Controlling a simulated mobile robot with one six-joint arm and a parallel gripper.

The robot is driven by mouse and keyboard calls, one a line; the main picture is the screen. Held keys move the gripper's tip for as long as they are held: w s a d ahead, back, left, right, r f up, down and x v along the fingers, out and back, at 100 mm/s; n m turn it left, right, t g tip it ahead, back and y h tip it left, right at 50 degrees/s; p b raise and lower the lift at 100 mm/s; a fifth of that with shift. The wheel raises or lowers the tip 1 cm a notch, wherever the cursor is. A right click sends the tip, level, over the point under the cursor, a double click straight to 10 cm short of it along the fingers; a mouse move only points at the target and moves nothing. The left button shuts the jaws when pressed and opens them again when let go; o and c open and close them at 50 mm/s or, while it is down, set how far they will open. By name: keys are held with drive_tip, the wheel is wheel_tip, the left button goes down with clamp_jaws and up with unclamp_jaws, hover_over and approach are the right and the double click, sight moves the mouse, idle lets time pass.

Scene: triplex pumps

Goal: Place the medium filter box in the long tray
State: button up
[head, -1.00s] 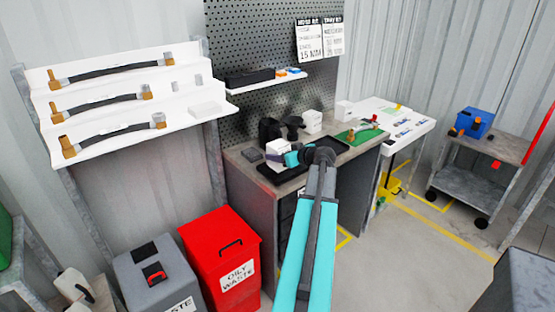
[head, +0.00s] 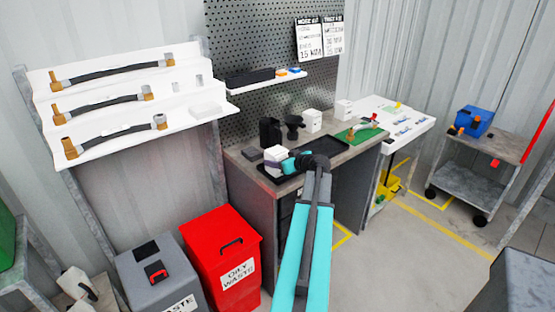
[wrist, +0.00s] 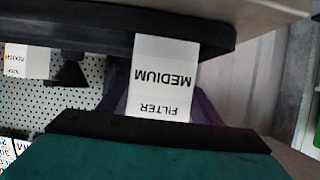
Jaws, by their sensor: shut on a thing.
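The medium filter box (head: 275,154) is white, with "MEDIUM FILTER" upside down on its face in the wrist view (wrist: 163,80). My gripper (head: 277,163) is shut on it, its purple fingers on either side. The long tray (head: 328,148) is black and shallow and lies on the grey workbench. The box is at the tray's left front end in the head view. The tray's dark rim (wrist: 90,28) crosses the top of the wrist view, close to the box. I cannot tell whether the box touches the tray.
White boxes (head: 312,121) (head: 343,109) stand behind the tray. A black container (head: 269,132), a dark funnel-like object (head: 293,126) and a dark block (head: 251,153) are at the bench's left and back. A green mat (head: 358,136) with a fitting lies to the right.

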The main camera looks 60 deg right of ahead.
drive_tip(key=shift+f+b, duration=0.15)
drive_tip(key=shift+b, duration=0.15)
drive_tip(key=o, duration=1.3)
drive_tip(key=shift+c, duration=0.2)
drive_tip(key=shift+r+p, duration=0.2)
drive_tip(key=shift+p, duration=0.1)
drive_tip(key=shift+s+a, duration=0.15)
drive_tip(key=shift+s, duration=0.2)
drive_tip(key=b+v, duration=0.3)
drive_tip(key=v, duration=0.8)
drive_tip(key=shift+s+r, duration=0.1)
drive_tip(key=shift+s, duration=0.05)
